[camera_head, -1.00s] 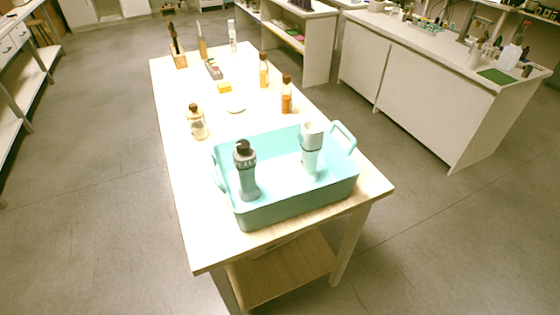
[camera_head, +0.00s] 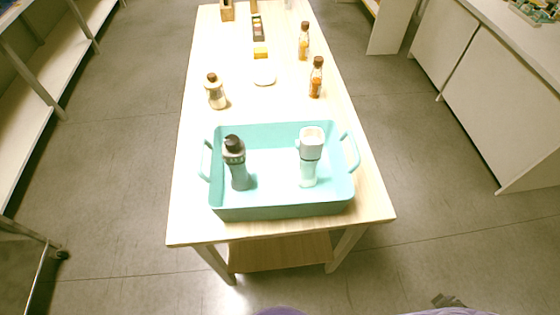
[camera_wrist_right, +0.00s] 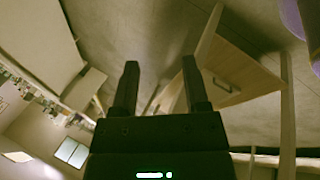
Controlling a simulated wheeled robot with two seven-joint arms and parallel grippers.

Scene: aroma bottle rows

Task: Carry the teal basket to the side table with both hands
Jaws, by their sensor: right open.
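The teal basket (camera_head: 282,211) stands on the near end of the light wooden table (camera_head: 190,228), with its two loop handles at the left (camera_head: 205,160) and right (camera_head: 352,152). Inside it stand a dark grey-capped bottle (camera_head: 237,165) on the left and a white-topped pale bottle (camera_head: 310,158) on the right. My right gripper (camera_wrist_right: 160,68) is open and empty in the right wrist view, with floor and furniture beyond its fingers. It is away from the basket. My left gripper is not in view. The side table cannot be made out for certain.
Farther along the table are a cream bottle (camera_head: 216,92), two amber bottles (camera_head: 316,78) (camera_head: 304,42), a white dish (camera_head: 264,79) and a yellow block (camera_head: 260,53). Shelving stands at left and a white counter (camera_head: 500,100) at right. Floor is clear on both sides.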

